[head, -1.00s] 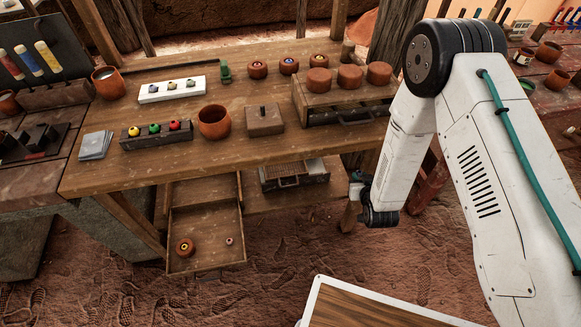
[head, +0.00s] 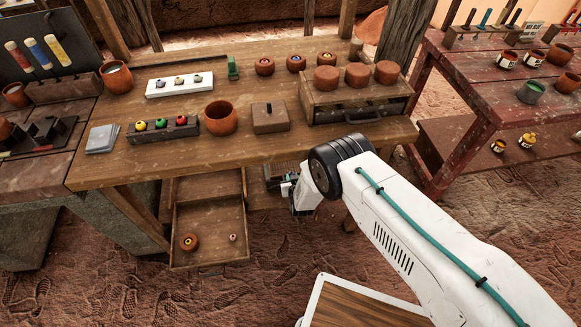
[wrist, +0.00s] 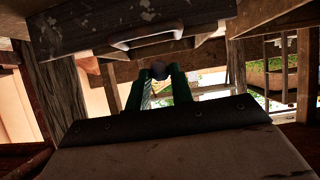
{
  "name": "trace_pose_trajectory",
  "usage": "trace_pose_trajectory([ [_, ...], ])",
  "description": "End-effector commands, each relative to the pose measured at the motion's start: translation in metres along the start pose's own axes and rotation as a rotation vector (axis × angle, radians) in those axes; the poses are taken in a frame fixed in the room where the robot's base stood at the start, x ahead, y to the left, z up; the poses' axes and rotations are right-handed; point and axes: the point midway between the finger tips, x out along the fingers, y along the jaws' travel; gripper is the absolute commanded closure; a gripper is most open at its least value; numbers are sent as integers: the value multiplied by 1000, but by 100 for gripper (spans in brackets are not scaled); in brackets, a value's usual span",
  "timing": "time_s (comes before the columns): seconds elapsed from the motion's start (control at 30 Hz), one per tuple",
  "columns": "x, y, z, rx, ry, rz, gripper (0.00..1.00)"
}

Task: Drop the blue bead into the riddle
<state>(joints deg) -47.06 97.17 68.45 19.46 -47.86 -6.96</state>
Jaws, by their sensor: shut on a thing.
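In the wrist view my gripper (wrist: 158,78) is shut on a small, round, dark thing (wrist: 158,70) between its green fingertips. It is in shadow, so I cannot make out its blue; it fits the bead. In the head view my gripper (head: 288,186) is small, below the table's front edge, and the bead cannot be made out there.
The wooden table (head: 160,90) holds a bead rack (head: 162,133), a clay cup (head: 221,118), a lidded box (head: 269,118) and a drawer cabinet (head: 350,110). An open tray (head: 210,250) juts out below. The wrist view shows a handled drawer front (wrist: 120,27) close above. A red table (head: 470,110) stands right.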

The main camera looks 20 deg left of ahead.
Motion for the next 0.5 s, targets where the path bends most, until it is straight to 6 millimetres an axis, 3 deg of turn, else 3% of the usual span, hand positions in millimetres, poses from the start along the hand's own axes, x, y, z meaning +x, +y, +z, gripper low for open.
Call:
trace_pose_trajectory([
  [0.23, 56, 7, -23, 2, 2, 1, 99],
  [0.5, 78, 9, -33, -1, 0, 0, 99],
])
